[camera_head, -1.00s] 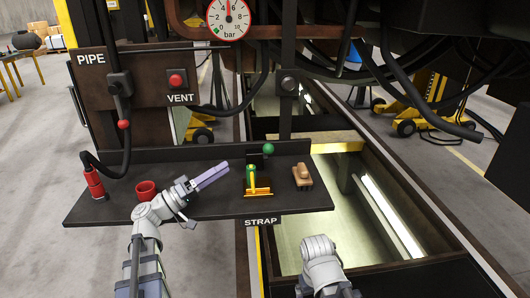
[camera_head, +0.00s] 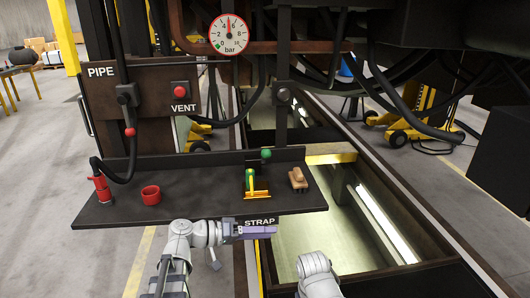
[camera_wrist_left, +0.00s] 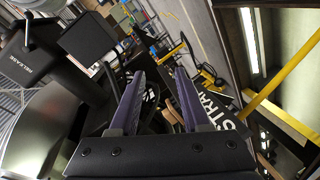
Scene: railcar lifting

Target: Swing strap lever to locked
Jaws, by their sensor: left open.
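The strap fixture (camera_head: 257,194) stands on the dark shelf above the STRAP label (camera_head: 259,222). It has a yellow base and an upright green part (camera_head: 249,179). A green ball knob (camera_head: 265,154) shows just behind it; I cannot tell how it joins the fixture. My left gripper (camera_head: 270,231) is open and empty, with purple fingers pointing right, in front of the shelf's front edge by the label. In the left wrist view the fingers (camera_wrist_left: 160,75) stand apart, with the STRAP label (camera_wrist_left: 222,110) to their right. My right arm shows at the bottom, its fingers out of view.
The shelf (camera_head: 210,206) also holds a tan block (camera_head: 298,179), a red cup (camera_head: 150,194) and a red hose fitting (camera_head: 101,187). A pressure gauge (camera_head: 229,33) hangs above. An open pit (camera_head: 345,225) lies to the right. Hoses hang behind the shelf.

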